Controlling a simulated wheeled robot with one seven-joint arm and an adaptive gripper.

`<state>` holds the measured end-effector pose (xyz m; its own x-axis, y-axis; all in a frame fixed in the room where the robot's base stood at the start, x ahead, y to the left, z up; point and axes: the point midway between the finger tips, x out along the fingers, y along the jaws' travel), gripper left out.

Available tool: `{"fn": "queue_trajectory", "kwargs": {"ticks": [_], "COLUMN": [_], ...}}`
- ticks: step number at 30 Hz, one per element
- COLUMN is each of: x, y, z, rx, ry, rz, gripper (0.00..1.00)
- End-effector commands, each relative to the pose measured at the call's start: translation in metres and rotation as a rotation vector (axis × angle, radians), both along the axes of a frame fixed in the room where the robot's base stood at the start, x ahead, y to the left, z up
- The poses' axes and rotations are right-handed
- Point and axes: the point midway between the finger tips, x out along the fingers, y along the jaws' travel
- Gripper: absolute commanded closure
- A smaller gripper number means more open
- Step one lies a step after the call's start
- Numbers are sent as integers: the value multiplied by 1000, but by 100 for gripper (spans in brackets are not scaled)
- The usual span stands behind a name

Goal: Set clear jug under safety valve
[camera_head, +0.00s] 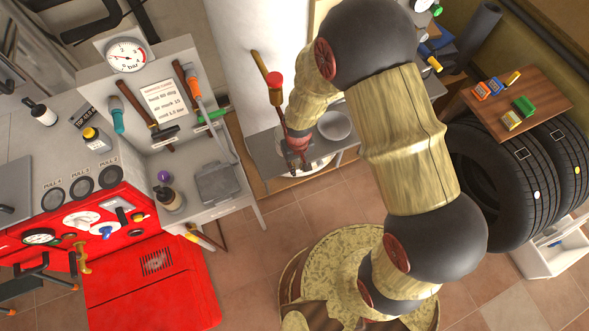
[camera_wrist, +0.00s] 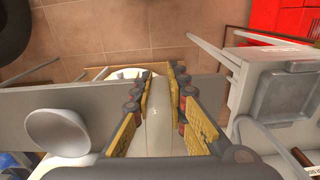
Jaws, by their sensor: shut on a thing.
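My gripper (camera_head: 297,158) is over the grey bench beside the white cylinder. In the wrist view my gripper (camera_wrist: 160,75) has its yellow-padded fingers on both sides of a pale, see-through body, which looks like the clear jug (camera_wrist: 157,118). The jug's outline is faint and partly hidden by the fingers; I cannot pick it out in the head view. A brass pipe fitting with a red cap (camera_head: 274,79), which looks like the safety valve, stands out from the white cylinder, just above and left of my gripper in the picture.
A white bowl (camera_head: 335,125) sits on the grey bench (camera_head: 265,148), close to the right of my gripper. Tyres (camera_head: 500,190) and a wooden table (camera_head: 535,105) are at right. Tiled floor is partly clear.

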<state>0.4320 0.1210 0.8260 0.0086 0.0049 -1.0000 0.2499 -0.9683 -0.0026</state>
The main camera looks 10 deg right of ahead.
Motion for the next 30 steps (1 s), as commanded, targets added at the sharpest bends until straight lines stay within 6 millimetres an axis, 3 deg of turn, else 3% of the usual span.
{"fn": "queue_trajectory", "kwargs": {"ticks": [8,14,30], "x": [11,9,10], "y": [7,5,6], "z": [-16,-43,-52], "rx": [0,-2,-1], "ry": [0,3,0], "rz": [0,0,-1], "gripper": [100,100,100]}}
